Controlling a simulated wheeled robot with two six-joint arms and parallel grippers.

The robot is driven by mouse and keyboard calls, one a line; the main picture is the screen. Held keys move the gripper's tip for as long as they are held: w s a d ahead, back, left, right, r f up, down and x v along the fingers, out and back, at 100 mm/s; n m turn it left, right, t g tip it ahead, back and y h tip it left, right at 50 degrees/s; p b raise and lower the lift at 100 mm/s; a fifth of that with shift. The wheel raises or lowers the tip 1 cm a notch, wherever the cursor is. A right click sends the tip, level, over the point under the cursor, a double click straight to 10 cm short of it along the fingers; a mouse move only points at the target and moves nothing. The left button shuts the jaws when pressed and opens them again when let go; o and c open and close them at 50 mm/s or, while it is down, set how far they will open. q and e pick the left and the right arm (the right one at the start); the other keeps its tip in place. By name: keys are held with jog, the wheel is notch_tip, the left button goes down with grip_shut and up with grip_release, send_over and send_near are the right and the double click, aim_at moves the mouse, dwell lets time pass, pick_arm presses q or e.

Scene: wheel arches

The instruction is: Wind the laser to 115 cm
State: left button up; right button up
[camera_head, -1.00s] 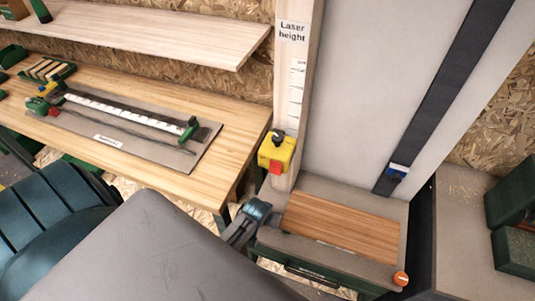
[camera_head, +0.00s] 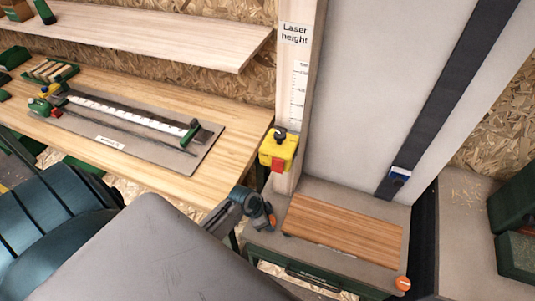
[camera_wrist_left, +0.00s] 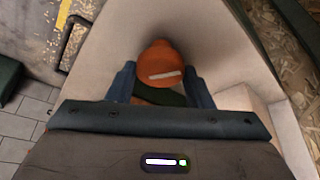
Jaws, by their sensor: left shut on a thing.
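My left gripper (camera_head: 264,216) is at the left corner of the low bench, below the yellow box. In the left wrist view, its two fingers (camera_wrist_left: 160,86) close around an orange knob (camera_wrist_left: 160,62) with a white mark line. The orange also shows beside the gripper in the head view (camera_head: 272,221). A post labelled "Laser height" (camera_head: 294,34) carries a printed scale (camera_head: 300,92), too small to read. A yellow box (camera_head: 278,149) with a red front and dark top knob sits on the post below the scale. My right gripper is not in view.
A wooden board (camera_head: 345,230) lies on the low bench; a second orange knob (camera_head: 402,283) is at its right front corner. A blue-white piece (camera_head: 399,174) sits on a dark strip. The workbench (camera_head: 190,190) at left holds a long ruler jig (camera_head: 120,120).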

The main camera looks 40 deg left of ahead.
pick_arm(q)
jog(key=shift+m+g, duration=0.3)
jog(key=shift+m, duration=0.6)
jog(key=o, duration=1)
jog(key=shift+h, duration=0.3)
jog(key=shift+a, duration=0.1)
jog(key=shift+b+v, duration=1.65)
jog(key=shift+v, duration=3.75)
